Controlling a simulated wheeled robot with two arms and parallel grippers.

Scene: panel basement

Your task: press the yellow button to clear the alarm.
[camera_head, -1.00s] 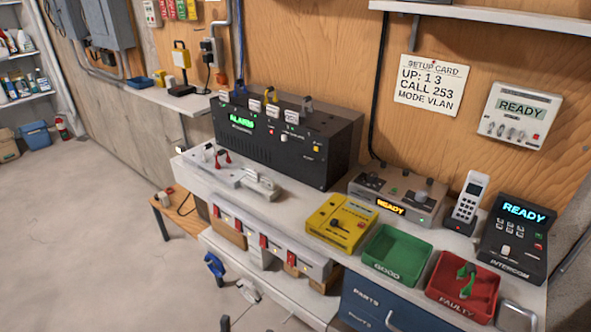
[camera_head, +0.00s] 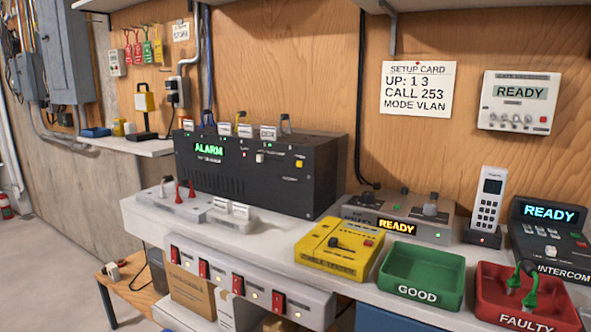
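A black alarm unit (camera_head: 250,185) stands on the white bench, left of centre, with a green lit display (camera_head: 209,150) reading ALARM. A small yellow button (camera_head: 299,163) sits at the right of its front face. A red button or light (camera_head: 260,158) and a small white switch are to its left. Neither of my grippers is in the head view.
On the bench (camera_head: 270,236) are a yellow cable tester (camera_head: 325,258), a grey box (camera_head: 365,218) reading READY, a green GOOD tray (camera_head: 395,292), a red FAULTY tray (camera_head: 490,315) holding green-handled pieces, a handset (camera_head: 487,205) and an intercom (camera_head: 525,245). Switches (camera_head: 165,213) stand before the alarm unit.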

